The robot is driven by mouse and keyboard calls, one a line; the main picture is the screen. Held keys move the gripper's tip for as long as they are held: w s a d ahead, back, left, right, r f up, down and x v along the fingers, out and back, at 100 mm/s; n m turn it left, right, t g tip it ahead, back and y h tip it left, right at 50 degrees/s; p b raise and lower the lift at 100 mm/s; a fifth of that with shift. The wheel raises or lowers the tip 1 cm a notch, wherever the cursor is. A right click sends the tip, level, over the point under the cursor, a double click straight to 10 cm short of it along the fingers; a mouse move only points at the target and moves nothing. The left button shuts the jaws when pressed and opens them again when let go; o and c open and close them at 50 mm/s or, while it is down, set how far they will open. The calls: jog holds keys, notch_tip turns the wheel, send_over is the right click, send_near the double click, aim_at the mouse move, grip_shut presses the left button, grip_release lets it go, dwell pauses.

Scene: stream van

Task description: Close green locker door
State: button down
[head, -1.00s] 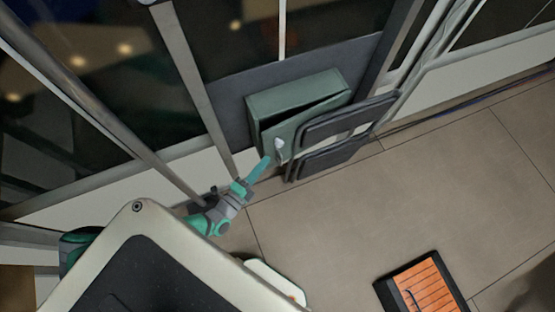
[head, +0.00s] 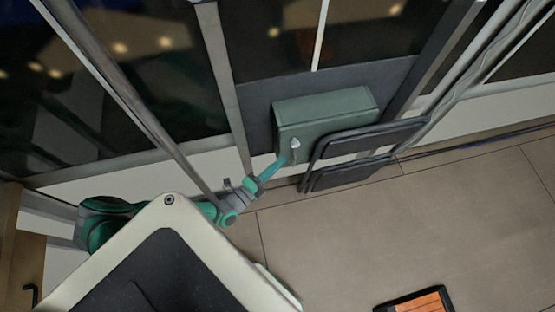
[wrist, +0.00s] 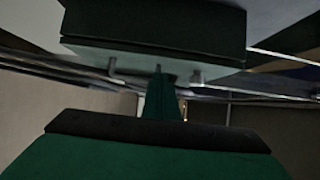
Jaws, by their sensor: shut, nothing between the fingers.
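The green locker (head: 330,104) is a box on the dark panel below the windows in the head view. Its door (head: 310,135) is on the front face and looks flush with the box, with no gap that I can see. A pale handle (head: 294,145) sits at the door's left part. My gripper (head: 286,157) is shut and empty, with its tip at the door's lower left by the handle. In the wrist view the gripper (wrist: 158,78) points at the dark locker (wrist: 150,45); I cannot tell whether it touches.
A dark folding chair (head: 350,155) leans in front of the locker's right side. Metal posts (head: 222,85) stand to the left. An orange-slatted item (head: 420,303) lies on the floor at the bottom. The tiled floor (head: 440,205) to the right is clear.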

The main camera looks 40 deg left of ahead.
jog(key=s+a, duration=0.5)
jog(key=s, duration=0.3)
jog(key=shift+a, duration=0.2)
jog(key=shift+s, duration=0.1)
